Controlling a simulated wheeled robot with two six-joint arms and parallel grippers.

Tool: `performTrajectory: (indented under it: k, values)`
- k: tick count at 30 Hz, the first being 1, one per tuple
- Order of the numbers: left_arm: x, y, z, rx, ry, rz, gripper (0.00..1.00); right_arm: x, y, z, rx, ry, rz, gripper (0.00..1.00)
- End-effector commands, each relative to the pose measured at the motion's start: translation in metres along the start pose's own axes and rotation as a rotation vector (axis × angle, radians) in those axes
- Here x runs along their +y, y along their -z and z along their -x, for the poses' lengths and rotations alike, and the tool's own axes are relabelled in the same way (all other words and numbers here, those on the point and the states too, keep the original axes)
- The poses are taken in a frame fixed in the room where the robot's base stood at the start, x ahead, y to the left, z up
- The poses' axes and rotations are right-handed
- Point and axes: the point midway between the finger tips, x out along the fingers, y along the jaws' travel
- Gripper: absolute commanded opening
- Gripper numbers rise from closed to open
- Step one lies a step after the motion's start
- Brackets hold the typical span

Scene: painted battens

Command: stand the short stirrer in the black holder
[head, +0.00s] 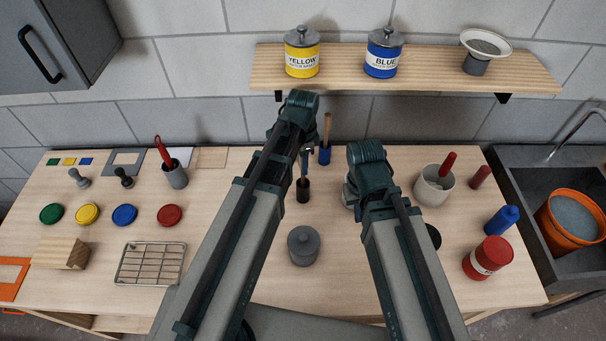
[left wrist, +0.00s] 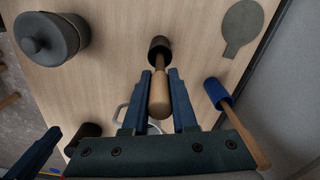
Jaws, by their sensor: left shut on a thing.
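The short stirrer has a wooden handle (left wrist: 159,97) and a thinner shaft. My left gripper (head: 304,164) is shut on the handle; its blue fingers show on both sides in the left wrist view (left wrist: 167,100). The black holder (head: 303,193) stands upright on the table below the gripper, and also shows in the left wrist view (left wrist: 160,45). The shaft's lower end reaches the holder's mouth and appears to be inside it; its tip is hidden. My right gripper (head: 366,160) hangs over the table right of the holder, its fingertips hidden.
A grey lidded pot (head: 303,247) stands in front. A grey paddle shape (left wrist: 241,28) lies near the wall. A shelf (head: 345,70) with paint tins overhangs the back. A white pot (head: 433,187) stands right.

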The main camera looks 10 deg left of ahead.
Motion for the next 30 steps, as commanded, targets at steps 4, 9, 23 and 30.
performTrajectory:
  k: [4, 9, 23, 30]
  values:
    - [0.0, 0.0, -0.016, 0.0, 0.0, 0.0, 0.0, -0.002, 0.001, -0.016, 0.0, 0.0, 0.003, 0.0]
    - [0.0, 0.0, -0.037, 0.0, 0.0, 0.0, 0.0, -0.003, 0.002, -0.036, 0.0, -0.001, 0.007, 0.0]
    - [0.0, 0.0, -0.041, 0.0, 0.0, 0.0, 0.0, -0.004, 0.002, -0.041, 0.0, -0.002, 0.009, 0.0]
    - [0.0, 0.0, -0.039, 0.0, 0.0, 0.0, 0.56, -0.003, 0.002, -0.038, 0.0, -0.002, 0.009, 0.0]
